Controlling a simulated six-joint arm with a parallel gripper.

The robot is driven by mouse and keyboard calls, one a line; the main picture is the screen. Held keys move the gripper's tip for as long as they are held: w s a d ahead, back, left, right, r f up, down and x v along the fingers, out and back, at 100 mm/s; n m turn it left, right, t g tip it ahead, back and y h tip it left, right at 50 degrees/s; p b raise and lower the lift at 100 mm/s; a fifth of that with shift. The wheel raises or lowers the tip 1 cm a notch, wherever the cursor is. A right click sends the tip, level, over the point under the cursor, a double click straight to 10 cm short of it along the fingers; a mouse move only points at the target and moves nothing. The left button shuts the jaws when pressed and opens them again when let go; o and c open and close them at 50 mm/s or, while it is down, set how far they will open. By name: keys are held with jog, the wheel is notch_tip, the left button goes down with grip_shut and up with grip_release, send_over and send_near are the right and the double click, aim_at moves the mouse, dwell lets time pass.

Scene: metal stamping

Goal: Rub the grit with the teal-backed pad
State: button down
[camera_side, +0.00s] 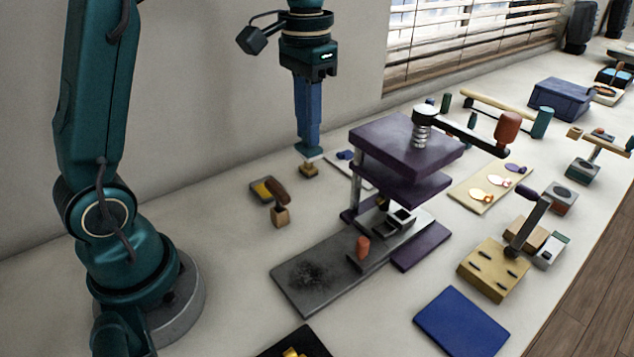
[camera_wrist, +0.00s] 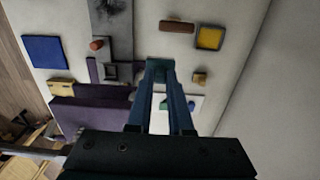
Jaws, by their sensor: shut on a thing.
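The grit (camera_side: 312,275) is a dark speckled patch on the grey plate (camera_side: 290,298) of the purple press; it also shows at the top of the wrist view (camera_wrist: 113,8). My gripper (camera_side: 310,145) is shut on the teal-backed pad (camera_side: 312,156), whose pale underside just shows. In the wrist view the pad's teal back (camera_wrist: 160,64) sits between the fingertips (camera_wrist: 160,75). The pad is held up behind and left of the press, away from the grit. Its rubbing face is mostly hidden.
The purple press (camera_side: 405,145) stands right of my gripper. A tan block (camera_side: 309,171) shows just below the pad. A brown-handled tool (camera_side: 277,195) and yellow-topped pad (camera_side: 262,189) lie left of the plate. A blue mat (camera_side: 461,320) lies in front. Bare bench separates these things.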

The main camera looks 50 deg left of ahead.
jog(key=s+d+f, duration=0.3)
jog(key=d, duration=0.3)
jog(key=s+d+f, duration=0.2)
jog(key=d+f, duration=0.2)
jog(key=d, duration=0.2)
jog(key=shift+s+d, duration=0.15)
jog(key=shift+s, duration=0.25)
notch_tip(320, 180, down, 5)
jog(key=shift+s, duration=0.1)
jog(key=shift+a, duration=1.15)
jog(key=s, duration=0.3)
jog(key=shift+s, duration=0.1)
jog(key=shift+d, duration=1.15)
